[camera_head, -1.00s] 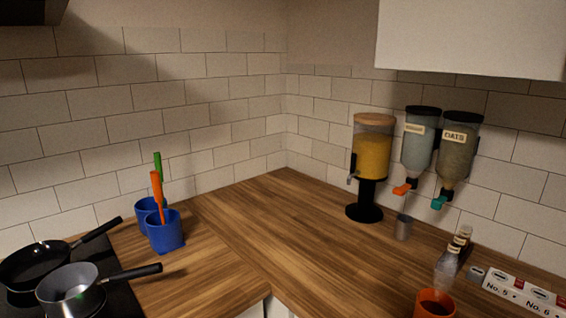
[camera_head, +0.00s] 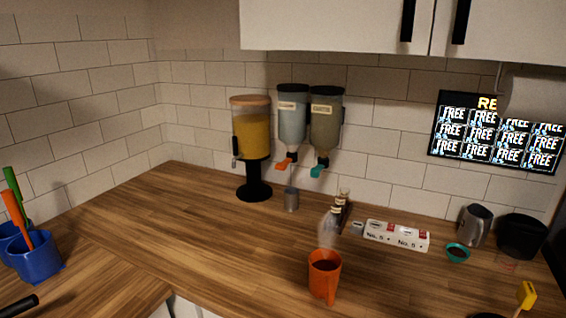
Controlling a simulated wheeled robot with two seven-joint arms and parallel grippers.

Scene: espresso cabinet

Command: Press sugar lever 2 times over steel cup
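A small steel cup (camera_head: 291,200) stands upright on the wooden counter against the back wall. It is below the wall dispenser with pale contents (camera_head: 291,118), whose orange lever (camera_head: 286,163) sticks out at the bottom. This is likely the sugar dispenser, but its label is too small to read here. Beside it on the right hangs a dispenser with darker contents (camera_head: 326,120) and a teal lever (camera_head: 319,171). Neither of my grippers is in the view.
A dispenser with yellow contents (camera_head: 253,137) stands left of the cup. An orange mug (camera_head: 324,275) is near the front, with small bottles (camera_head: 342,205) and a white box (camera_head: 396,236) behind. Blue utensil cups (camera_head: 38,257) stand at left. The middle-left counter (camera_head: 170,220) is clear.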

